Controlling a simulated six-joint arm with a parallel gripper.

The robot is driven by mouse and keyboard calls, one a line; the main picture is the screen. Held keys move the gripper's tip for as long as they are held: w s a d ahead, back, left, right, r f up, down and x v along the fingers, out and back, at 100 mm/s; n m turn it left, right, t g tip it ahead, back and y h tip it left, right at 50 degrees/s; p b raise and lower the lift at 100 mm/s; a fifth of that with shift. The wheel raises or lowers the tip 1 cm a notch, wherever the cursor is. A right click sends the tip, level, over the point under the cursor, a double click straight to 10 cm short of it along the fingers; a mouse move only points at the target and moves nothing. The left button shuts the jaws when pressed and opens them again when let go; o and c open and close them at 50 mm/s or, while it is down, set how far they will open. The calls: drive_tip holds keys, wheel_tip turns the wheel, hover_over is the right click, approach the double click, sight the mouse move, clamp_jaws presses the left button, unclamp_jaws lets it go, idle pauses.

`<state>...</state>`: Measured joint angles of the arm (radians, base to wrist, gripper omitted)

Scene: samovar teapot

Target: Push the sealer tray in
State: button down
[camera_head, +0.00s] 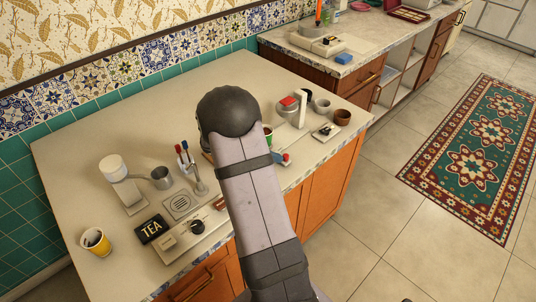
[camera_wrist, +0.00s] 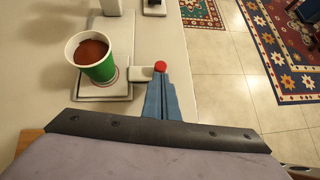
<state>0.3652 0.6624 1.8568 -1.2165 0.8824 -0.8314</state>
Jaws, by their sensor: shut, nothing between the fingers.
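The sealer tray (camera_wrist: 118,90) is a pale square plate in the wrist view. A green and white cup (camera_wrist: 97,68) with reddish-brown contents stands on it. A short pale handle (camera_wrist: 140,73) sticks out to its right, with a red knob (camera_wrist: 160,66) at the end. My gripper (camera_wrist: 161,78) is shut and empty. Its blue fingers are right at the knob; I cannot tell whether they touch. In the head view my gripper (camera_head: 279,160) is at the counter's front edge, and my arm hides part of the tray. The pale sealer (camera_head: 292,112) with a red top stands behind.
A small scale-like device (camera_head: 326,131) and a brown bowl (camera_head: 342,117) stand right of the sealer. A white machine (camera_head: 122,180), a TEA box (camera_head: 152,229) and a yellow cup (camera_head: 95,241) are at left. Open floor (camera_wrist: 205,75) lies beyond the counter edge.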

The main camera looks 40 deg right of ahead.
drive_tip(key=shift+d+f, duration=0.25)
drive_tip(key=d, duration=1.1)
drive_tip(key=shift+d+p, duration=0.15)
drive_tip(key=shift+p, duration=0.15)
drive_tip(key=shift+r, duration=0.1)
drive_tip(key=shift+s, duration=0.1)
drive_tip(key=shift+r, duration=0.15)
drive_tip(key=p+v, duration=0.5)
drive_tip(key=v, duration=0.5)
